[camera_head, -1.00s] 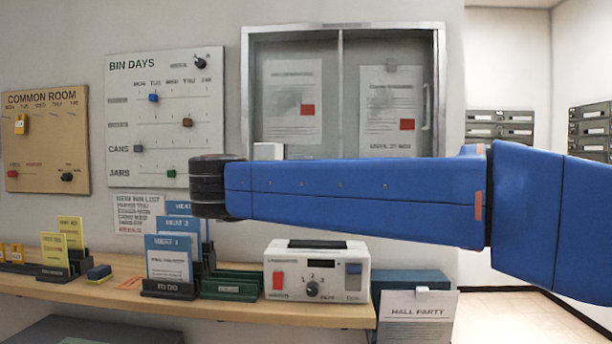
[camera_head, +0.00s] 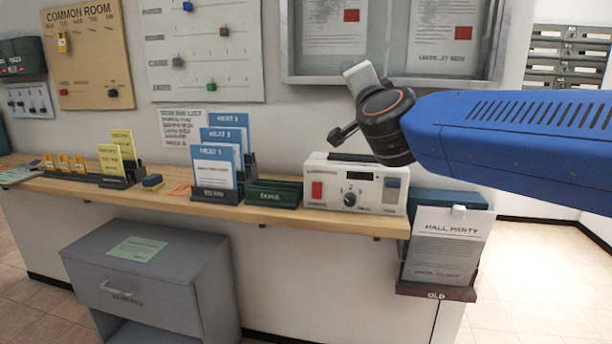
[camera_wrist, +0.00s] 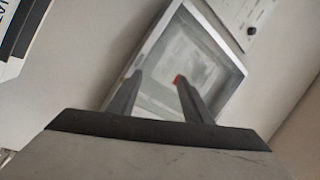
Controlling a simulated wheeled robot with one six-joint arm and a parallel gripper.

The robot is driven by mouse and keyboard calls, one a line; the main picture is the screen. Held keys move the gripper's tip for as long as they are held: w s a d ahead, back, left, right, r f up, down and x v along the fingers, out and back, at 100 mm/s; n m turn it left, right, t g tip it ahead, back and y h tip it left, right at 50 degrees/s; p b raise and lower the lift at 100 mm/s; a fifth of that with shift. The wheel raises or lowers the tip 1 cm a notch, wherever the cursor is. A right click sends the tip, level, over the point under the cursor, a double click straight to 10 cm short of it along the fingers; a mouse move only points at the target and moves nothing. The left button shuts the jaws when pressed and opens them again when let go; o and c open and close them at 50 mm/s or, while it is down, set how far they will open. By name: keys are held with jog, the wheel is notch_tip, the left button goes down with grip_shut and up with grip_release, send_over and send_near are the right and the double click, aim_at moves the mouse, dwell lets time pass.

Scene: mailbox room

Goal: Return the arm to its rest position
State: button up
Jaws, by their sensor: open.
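My blue arm (camera_head: 510,135) comes in from the right edge of the head view. It ends in a dark wrist joint in front of the wall. My gripper (camera_head: 342,135) is at the arm's end, above the white switch box, and its fingers partly show. In the wrist view my gripper (camera_wrist: 155,88) has its two fingers apart with nothing between them. The glass notice case (camera_wrist: 190,65) lies beyond the fingers and looks tilted in that view.
A wooden shelf (camera_head: 285,214) carries the white switch box (camera_head: 355,186), card stands and yellow tags. A grey cabinet (camera_head: 150,280) stands below at left. A "HALL PARTY" notice (camera_head: 445,245) hangs at the shelf's right end. Tiled floor is open at right.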

jog(key=s+d+f+n+g+y, duration=0.1)
jog(key=s+d+f+n+g, duration=0.15)
jog(key=s+f, duration=0.45)
jog(key=s+d+f+n+g+y, duration=0.15)
jog(key=f+n+g, duration=0.25)
jog(key=f, duration=0.7)
jog(key=s+d+f+n+g, duration=0.3)
jog(key=s+f+n, duration=0.15)
jog(key=f, duration=0.45)
jog(key=s+d+f+g+h, duration=0.2)
jog(key=s+d+f, duration=0.3)
jog(key=s+f, duration=0.3)
jog(key=s+d+f+g+h, duration=0.2)
jog(key=s+d+f+g, duration=0.2)
jog(key=s+f, duration=0.5)
jog(key=shift+s+d, duration=0.55)
jog(key=shift+d, duration=0.55)
jog(key=shift+f, duration=0.1)
